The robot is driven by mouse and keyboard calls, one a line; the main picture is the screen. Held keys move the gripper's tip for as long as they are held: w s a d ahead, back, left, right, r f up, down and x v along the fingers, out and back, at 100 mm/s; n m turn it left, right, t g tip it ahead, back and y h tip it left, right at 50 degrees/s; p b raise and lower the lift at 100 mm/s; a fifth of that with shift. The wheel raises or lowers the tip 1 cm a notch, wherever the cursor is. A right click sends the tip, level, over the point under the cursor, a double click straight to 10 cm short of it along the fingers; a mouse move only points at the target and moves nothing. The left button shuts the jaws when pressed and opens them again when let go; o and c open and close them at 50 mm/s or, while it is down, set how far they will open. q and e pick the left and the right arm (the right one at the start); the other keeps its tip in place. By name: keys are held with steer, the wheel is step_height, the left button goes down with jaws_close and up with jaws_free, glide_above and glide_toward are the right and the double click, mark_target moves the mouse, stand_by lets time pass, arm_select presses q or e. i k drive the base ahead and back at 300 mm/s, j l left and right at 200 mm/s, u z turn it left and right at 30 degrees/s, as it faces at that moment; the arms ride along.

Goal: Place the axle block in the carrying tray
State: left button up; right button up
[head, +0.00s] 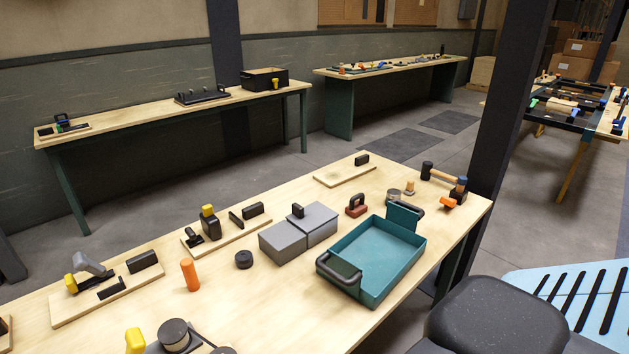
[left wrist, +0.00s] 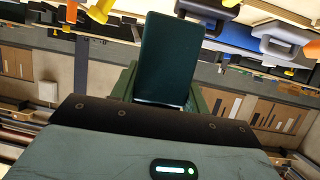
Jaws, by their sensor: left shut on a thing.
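The teal carrying tray (head: 400,268) stands on the near bench in the head view, empty, with a dark handle at its near left end and a raised teal end at the far side. In the left wrist view my left gripper (left wrist: 165,60) shows as a dark green finger against an upside-down room. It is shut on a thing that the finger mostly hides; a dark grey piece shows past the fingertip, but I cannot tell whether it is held. I cannot make out which thing is the axle block. Neither gripper shows in the head view.
Left of the tray stand grey boxes (head: 284,242), a black knob (head: 244,259) and an orange cylinder (head: 190,274). A red block (head: 356,205) and a mallet (head: 442,173) lie behind it. A dark post (head: 505,100) rises by the bench's right end.

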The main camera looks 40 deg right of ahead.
mark_target(372, 261)
steer(key=l, duration=1.1)
steer(key=l+u, duration=0.1)
steer(key=l, duration=0.95)
steer(key=k+l, duration=0.1)
steer(key=l, duration=1)
steer(key=l+u, duration=0.1)
steer(key=l, duration=0.95)
steer(key=k, duration=0.05)
